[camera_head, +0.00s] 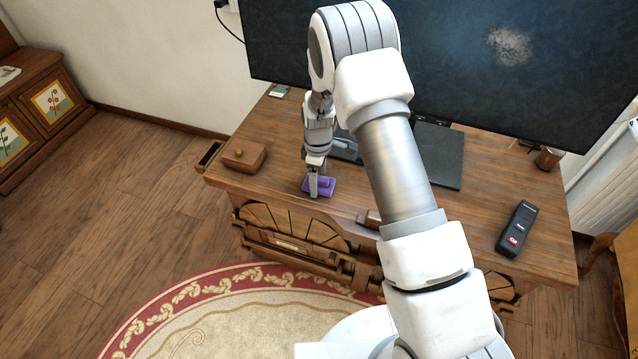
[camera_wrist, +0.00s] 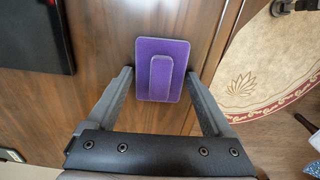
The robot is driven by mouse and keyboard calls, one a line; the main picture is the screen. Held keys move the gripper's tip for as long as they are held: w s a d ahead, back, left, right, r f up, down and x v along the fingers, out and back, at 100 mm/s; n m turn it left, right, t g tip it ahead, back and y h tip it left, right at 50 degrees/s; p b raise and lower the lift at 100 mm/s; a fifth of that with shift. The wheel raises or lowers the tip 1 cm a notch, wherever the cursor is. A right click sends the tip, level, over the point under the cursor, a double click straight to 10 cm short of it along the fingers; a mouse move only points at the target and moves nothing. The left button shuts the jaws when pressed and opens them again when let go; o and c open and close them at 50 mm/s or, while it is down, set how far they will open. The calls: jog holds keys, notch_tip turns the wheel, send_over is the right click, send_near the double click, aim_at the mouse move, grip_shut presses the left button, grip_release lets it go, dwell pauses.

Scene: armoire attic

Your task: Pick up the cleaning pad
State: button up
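The purple cleaning pad (camera_head: 329,187) lies on the wooden TV cabinet (camera_head: 280,150), near its front edge. In the wrist view it shows as a purple rectangle with a raised strip-shaped handle (camera_wrist: 160,75). My gripper (camera_head: 314,192) is right at the pad and partly covers it in the head view. In the wrist view my gripper (camera_wrist: 163,85) is open, with one finger on each side of the pad's handle end. A gap shows between the fingers and the handle. I cannot tell how far the fingertips are above the cabinet top.
A small wooden box (camera_head: 244,154) stands left of the pad. A large TV (camera_head: 440,60) on a dark base (camera_head: 440,155) stands behind. A black device (camera_head: 517,228) and a brown cup (camera_head: 548,158) are at the right. A round rug (camera_head: 240,315) lies on the floor in front.

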aim_at(323, 178)
jog(key=c, duration=0.9)
jog(key=shift+r, duration=0.65)
jog(key=r, duration=0.2)
jog(key=d+r+p, duration=0.1)
jog(key=shift+d+r+p, duration=0.1)
jog(key=shift+r+p, duration=0.2)
jog(key=shift+r, duration=0.05)
jog(key=d+r, duration=0.2)
jog(key=d, duration=0.1)
jog(key=d+r+p, duration=0.1)
jog(key=d+r, duration=0.1)
jog(key=d, duration=0.2)
jog(key=d+r, duration=0.2)
jog(key=d, duration=0.1)
jog(key=shift+w+d+p, duration=0.2)
jog(key=shift+w+p, duration=0.15)
